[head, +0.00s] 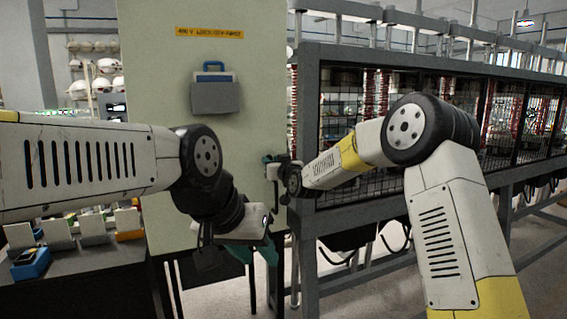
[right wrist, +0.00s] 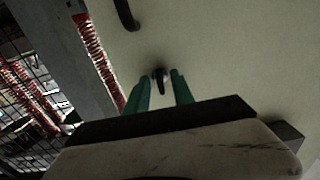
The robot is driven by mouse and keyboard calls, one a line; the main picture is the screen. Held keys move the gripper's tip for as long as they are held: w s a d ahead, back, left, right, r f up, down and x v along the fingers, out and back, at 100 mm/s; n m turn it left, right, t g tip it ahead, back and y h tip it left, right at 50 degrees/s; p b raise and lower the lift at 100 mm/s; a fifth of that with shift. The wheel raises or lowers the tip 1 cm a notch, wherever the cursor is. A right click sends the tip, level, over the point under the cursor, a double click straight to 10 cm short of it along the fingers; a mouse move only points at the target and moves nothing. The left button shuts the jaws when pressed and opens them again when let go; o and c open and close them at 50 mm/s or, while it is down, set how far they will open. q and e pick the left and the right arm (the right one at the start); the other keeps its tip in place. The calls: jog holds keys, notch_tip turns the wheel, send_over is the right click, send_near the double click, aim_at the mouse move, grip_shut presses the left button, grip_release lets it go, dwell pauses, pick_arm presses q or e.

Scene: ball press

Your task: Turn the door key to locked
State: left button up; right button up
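The door is a pale cream panel (head: 160,110) with a yellow label near its top. A small dark key (right wrist: 160,76) sticks out of the door face in the right wrist view. My right gripper (right wrist: 160,82) has its teal fingers apart, one on each side of the key, with gaps visible. In the head view the right gripper (head: 270,164) is at the door's right edge, and the key cannot be made out there. My left gripper (head: 256,252) hangs low in front of the door, its teal fingers apart and nothing seen between them.
A dark handle (right wrist: 126,14) is on the door near the key. A grey holder with a blue-handled case (head: 214,92) hangs on the door. A grey-framed mesh cage (head: 350,190) stands right of the door. A dark table (head: 90,275) with small boxes is at lower left.

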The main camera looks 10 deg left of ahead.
jog(key=v, duration=0.7)
jog(key=shift+s+d, duration=0.2)
jog(key=shift+s, duration=0.1)
jog(key=s+d+r+m+g+h, duration=0.1)
jog(key=s+d+g+h, duration=0.15)
jog(key=s+d, duration=0.6)
jog(key=s+d+r+m+g+h, duration=0.1)
jog(key=s+d+g+h, duration=0.15)
jog(key=s+d, duration=0.65)
jog(key=s+d+f+m+g+h, duration=0.1)
jog(key=s+d+f+m+g, duration=0.1)
jog(key=s+d, duration=0.5)
jog(key=s+d+f+m+g+h, duration=0.1)
jog(key=s+d+f, duration=0.3)
jog(key=s, duration=0.9)
jog(key=d+m, duration=0.1)
jog(key=d, duration=0.2)
jog(key=shift+d+f+g+h, duration=0.25)
jog(key=shift+f+g+h, duration=0.05)
jog(key=shift+g+h, duration=0.1)
